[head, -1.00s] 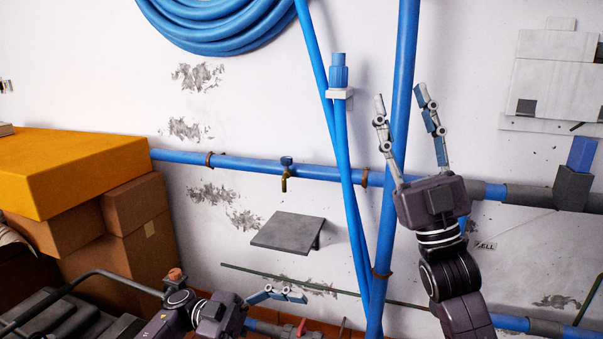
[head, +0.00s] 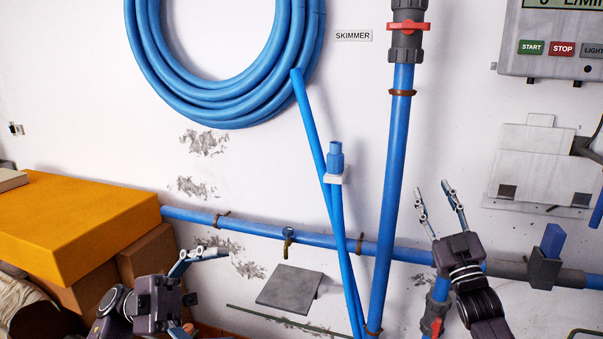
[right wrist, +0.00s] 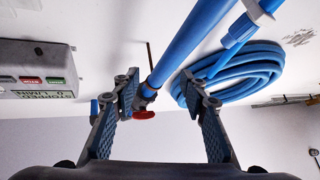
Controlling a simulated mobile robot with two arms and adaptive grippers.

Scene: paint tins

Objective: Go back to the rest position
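My right gripper (head: 433,188) points up in front of the white wall, right of the thick upright blue pipe (head: 391,180). Its two fingers are apart with nothing between them. In the right wrist view the fingers of the right gripper (right wrist: 160,88) also stand apart, with only pipe and wall behind them. My left gripper (head: 222,294) is low at the left, near the boxes, pointing right. Its upper finger shows clearly and its lower finger is partly cut off by the bottom edge. The fingers look spread, and I see nothing held. No paint tin shows.
A coiled blue hose (head: 224,98) hangs on the wall. A yellow box (head: 75,222) lies on brown cartons (head: 147,252) at the left. A grey plate (head: 289,289) juts from the wall. A control box (head: 556,30) with START and STOP buttons is at the upper right.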

